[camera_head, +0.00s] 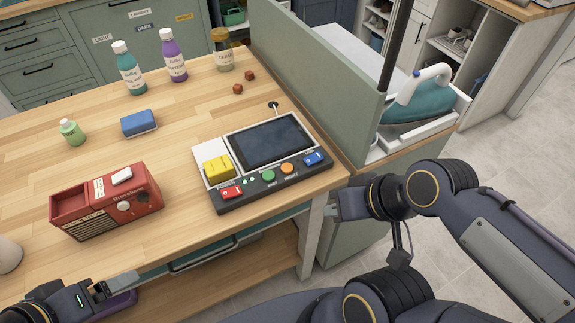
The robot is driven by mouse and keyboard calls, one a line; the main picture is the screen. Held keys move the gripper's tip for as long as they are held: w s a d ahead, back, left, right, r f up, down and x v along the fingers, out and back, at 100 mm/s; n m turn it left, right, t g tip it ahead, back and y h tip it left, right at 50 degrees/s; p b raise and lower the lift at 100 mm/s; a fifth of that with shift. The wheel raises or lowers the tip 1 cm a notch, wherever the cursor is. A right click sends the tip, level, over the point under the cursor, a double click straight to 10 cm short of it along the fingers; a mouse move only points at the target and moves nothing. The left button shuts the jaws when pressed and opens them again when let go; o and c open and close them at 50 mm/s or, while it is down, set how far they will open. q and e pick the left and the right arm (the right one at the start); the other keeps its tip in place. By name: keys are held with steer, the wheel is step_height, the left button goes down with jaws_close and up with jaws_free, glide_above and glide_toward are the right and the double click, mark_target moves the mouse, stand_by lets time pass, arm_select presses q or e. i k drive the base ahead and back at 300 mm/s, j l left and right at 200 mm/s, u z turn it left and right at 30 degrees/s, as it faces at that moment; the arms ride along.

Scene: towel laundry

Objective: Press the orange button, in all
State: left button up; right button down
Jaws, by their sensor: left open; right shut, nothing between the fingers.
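The orange button (288,168) is a small round button on the front strip of a control panel (262,187), which lies on the wooden table. A red switch (231,193) is at the strip's left end. My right gripper (338,207) is shut and empty at the table's front right corner, to the right of and nearer than the orange button, apart from it. My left gripper (118,288) is open and empty at the table's front edge, lower left.
A yellow block (217,169) sits on the panel beside its dark screen (258,142). A red radio-like box (105,201) stands to the left. A green partition (310,80) rises behind the panel, with an iron (418,97) beyond it. Bottles stand at the back.

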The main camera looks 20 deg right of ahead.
mark_target(286, 168)
steer(key=j+z, duration=0.1)
steer(key=z, duration=0.25)
steer(key=j+z, duration=0.1)
steer(key=z, duration=0.25)
steer(key=j+z, duration=0.1)
steer(key=z, duration=0.25)
